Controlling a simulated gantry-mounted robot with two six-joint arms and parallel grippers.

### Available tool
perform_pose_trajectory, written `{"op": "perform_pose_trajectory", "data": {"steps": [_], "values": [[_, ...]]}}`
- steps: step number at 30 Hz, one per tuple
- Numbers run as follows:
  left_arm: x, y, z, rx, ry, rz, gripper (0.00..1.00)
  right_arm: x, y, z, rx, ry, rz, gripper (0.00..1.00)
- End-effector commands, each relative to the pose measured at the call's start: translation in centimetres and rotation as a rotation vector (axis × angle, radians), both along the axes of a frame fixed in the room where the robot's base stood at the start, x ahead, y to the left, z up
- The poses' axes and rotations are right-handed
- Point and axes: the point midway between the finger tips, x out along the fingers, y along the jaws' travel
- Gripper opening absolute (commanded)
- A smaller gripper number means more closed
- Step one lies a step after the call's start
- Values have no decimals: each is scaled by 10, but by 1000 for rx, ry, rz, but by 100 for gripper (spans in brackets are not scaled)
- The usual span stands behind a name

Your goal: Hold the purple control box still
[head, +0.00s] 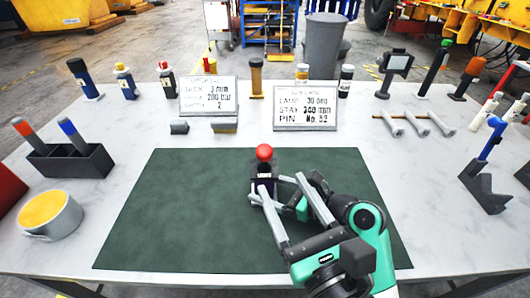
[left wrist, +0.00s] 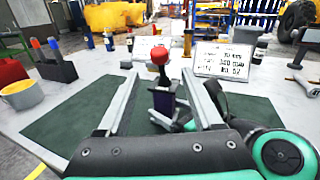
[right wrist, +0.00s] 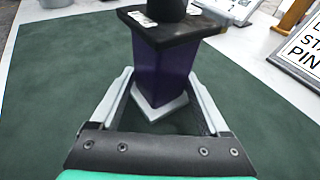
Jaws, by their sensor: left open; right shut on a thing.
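The purple control box (head: 264,186) stands upright on the green mat (head: 190,215), with a dark top and a red ball knob (head: 264,152) above it. The right wrist view shows its purple body (right wrist: 163,72) on a pale base, between the fingers of my right gripper (right wrist: 158,82), which is shut on it. My left gripper (head: 280,182) is open and empty, its fingers pointing toward the box from the near side. In the left wrist view the knob (left wrist: 159,57) appears between its fingertips, farther off. My left gripper partly hides the right one in the head view.
Two sign boards (head: 208,95) (head: 306,107) stand behind the mat. A dark holder with two handles (head: 70,160) and a yellow-filled cup (head: 48,214) are at left. A blue-handled tool in a grey block (head: 487,180) is at right. The mat's left part is bare.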

Motion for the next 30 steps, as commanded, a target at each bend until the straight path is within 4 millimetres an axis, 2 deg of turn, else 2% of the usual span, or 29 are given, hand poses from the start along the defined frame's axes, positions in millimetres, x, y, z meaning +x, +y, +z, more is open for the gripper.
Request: {"op": "perform_pose_trajectory", "data": {"steps": [6, 12, 16, 23, 26, 30], "values": [[49, 19, 0, 2, 1, 5, 67, 0, 0, -1, -2, 1, 0, 0], [81, 30, 0, 1, 0, 3, 67, 0, 0, -1, -2, 1, 0, 0], [89, 33, 0, 1, -1, 1, 67, 0, 0, -1, -2, 1, 0, 0], [90, 33, 0, 0, -1, 0, 67, 0, 0, -1, -2, 1, 0, 0], [90, 33, 0, 0, -1, 0, 53, 0, 0, -1, -2, 1, 0, 0], [90, 33, 0, 0, -1, 0, 28, 0, 0, -1, -2, 1, 0, 0]]}}
